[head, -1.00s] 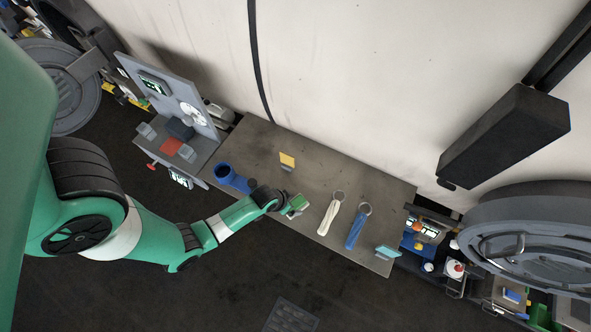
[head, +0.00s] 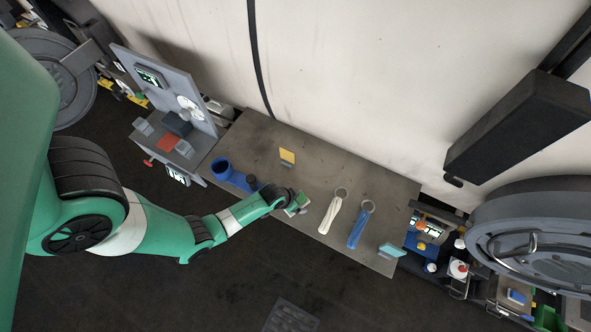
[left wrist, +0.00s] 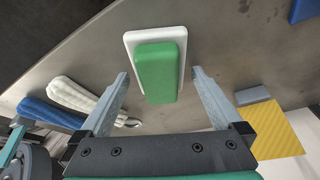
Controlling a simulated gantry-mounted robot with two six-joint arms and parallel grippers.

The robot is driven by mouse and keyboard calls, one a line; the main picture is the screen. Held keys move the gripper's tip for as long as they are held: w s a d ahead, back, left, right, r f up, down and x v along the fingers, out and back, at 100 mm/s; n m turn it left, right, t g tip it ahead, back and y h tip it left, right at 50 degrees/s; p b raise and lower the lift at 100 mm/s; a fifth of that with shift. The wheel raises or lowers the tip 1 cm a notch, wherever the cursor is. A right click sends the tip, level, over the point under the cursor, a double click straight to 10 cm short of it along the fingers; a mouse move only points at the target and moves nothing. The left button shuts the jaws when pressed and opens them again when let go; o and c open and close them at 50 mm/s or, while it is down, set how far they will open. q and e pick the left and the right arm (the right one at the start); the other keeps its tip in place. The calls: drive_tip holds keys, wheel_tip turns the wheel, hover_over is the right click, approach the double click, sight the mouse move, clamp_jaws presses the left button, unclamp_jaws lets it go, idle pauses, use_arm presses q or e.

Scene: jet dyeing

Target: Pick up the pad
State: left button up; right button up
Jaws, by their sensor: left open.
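A green pad with a white base plate (left wrist: 158,70) lies over the grey table in the left wrist view. In the head view it is a small green and white patch (head: 303,199) at the gripper's end, partly covered. My left gripper (left wrist: 160,76) is open, with one finger on each side of the pad's near end. I see gaps between the fingers and the pad, so it is not gripped. In the head view the left gripper (head: 293,206) is near the table's front edge. My right gripper is not in view.
On the table (head: 325,171) are a blue pipe elbow (head: 226,172), a yellow pad (head: 287,156), a white twisted hank (head: 330,215), a blue hank (head: 357,230) and a teal pad (head: 392,251). A grey panel unit (head: 165,90) stands at the left.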

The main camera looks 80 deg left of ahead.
use_arm(q)
drive_tip(key=shift+f, duration=0.15)
drive_tip(key=c, duration=1.3)
wheel_tip(320, 180, up, 11)
drive_tip(key=p, duration=0.9)
drive_tip(key=shift+f, duration=0.2)
